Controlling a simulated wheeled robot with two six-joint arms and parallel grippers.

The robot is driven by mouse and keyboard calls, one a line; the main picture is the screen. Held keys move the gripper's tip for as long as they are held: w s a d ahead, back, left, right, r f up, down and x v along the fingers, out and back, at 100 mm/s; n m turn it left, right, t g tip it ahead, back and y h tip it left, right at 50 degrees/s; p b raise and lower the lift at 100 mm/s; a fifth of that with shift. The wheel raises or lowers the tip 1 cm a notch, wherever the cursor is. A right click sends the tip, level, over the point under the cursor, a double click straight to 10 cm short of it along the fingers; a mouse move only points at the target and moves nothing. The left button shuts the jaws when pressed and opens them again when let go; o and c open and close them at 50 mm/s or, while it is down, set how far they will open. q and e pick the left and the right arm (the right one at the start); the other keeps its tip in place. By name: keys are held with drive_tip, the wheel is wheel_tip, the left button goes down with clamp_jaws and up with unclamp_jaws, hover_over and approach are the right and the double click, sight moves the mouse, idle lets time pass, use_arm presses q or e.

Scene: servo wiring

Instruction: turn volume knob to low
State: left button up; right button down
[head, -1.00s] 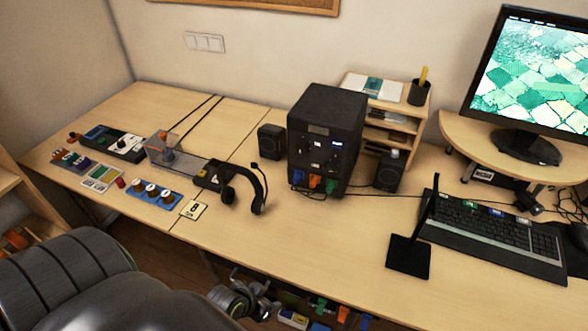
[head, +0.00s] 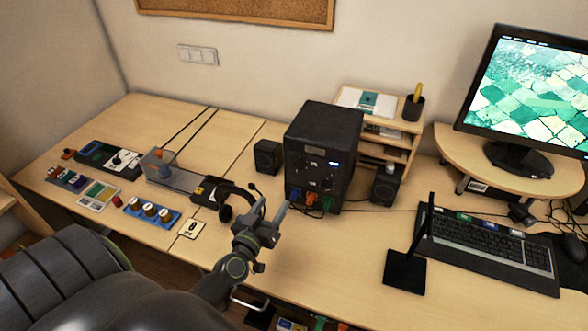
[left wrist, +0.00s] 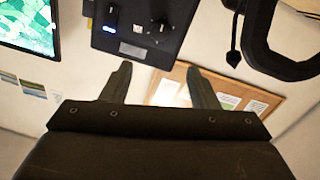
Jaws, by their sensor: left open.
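The black box (head: 318,150) stands upright at the back middle of the desk, its front panel carrying small dark controls, pale labels and a blue light. In the left wrist view its panel (left wrist: 140,10) fills the top, with a dark knob (left wrist: 160,27) and a blue-lit control (left wrist: 112,17). Which control is the volume knob I cannot tell; the labels are too small to read. My left gripper (head: 275,211) is open and empty, in front of the box's lower left and apart from it. Its fingers also show in the left wrist view (left wrist: 158,76). My right gripper is out of view.
A headset (head: 236,201) lies left of my gripper. Small speakers (head: 267,157) flank the box. Colored plugs (head: 312,200) sit at its base. A black stand (head: 405,272) and keyboard (head: 490,250) are at right. The desk front between gripper and stand is clear.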

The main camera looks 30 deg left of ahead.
sight(296, 168)
use_arm(q)
drive_tip(key=w, duration=0.4)
drive_tip(key=w+a, duration=0.1)
drive_tip(key=w, duration=0.4)
drive_tip(key=w+a, duration=0.1)
drive_tip(key=w, duration=0.4)
drive_tip(key=shift+a+f+b, duration=0.1)
drive_tip(key=shift+a+b, duration=0.1)
drive_tip(key=shift+b, duration=0.2)
drive_tip(key=shift+w+a, duration=0.1)
drive_tip(key=shift+w, duration=0.3)
drive_tip(key=c, duration=1)
drive_tip(key=shift+o, duration=0.2)
